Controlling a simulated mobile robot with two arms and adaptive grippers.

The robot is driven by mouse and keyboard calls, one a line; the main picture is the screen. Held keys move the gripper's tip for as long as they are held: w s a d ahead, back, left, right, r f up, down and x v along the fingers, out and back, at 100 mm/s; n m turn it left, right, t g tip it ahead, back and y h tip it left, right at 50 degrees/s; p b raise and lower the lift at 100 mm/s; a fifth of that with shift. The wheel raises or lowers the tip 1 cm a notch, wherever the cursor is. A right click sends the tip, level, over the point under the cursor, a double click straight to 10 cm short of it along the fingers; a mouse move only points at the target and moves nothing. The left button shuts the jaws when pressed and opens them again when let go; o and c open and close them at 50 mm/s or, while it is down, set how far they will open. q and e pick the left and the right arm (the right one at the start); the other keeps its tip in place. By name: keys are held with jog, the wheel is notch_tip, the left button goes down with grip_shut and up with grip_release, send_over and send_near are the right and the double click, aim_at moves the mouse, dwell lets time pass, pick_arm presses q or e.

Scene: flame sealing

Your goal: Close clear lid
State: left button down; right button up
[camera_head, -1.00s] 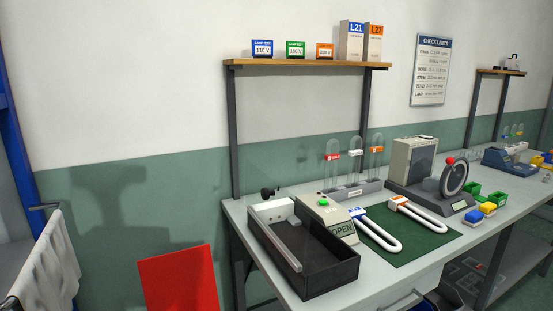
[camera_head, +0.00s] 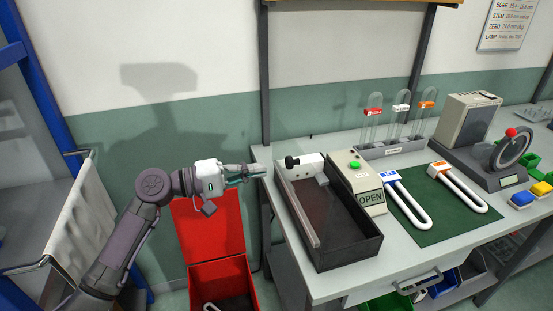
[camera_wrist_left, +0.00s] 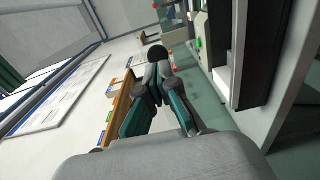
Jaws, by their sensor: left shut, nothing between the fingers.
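The sealing station's black open-topped box (camera_head: 345,254) stands at the left end of the bench. A pale bar (camera_head: 304,215) runs along its left side. A white block with a black knob (camera_head: 291,162) is at its back. I cannot make out the clear lid's outline. A sign (camera_head: 370,198) beside the box reads OPEN, under a green button (camera_head: 355,165). My left gripper (camera_head: 262,170) is shut and empty, left of the knob and apart from it. In the left wrist view its closed fingers (camera_wrist_left: 157,75) point toward a round black knob (camera_wrist_left: 157,53). My right gripper is not in view.
A red bin with raised lid (camera_head: 212,235) stands below my left arm. Lamp tubes in a grey rack (camera_head: 392,148) stand behind the green mat (camera_head: 440,222), which holds two U-shaped lamps. A gauge (camera_head: 497,165) stands further right. A towel rail (camera_head: 50,215) is at the left.

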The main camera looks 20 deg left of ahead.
aim_at(287, 164)
pick_arm(q)
jog(key=p+x, duration=0.1)
jog(key=x, duration=0.3)
jog(key=shift+r, duration=0.15)
jog(key=shift+w+d, duration=0.3)
jog(key=shift+d, duration=0.1)
jog(key=shift+p, duration=0.3)
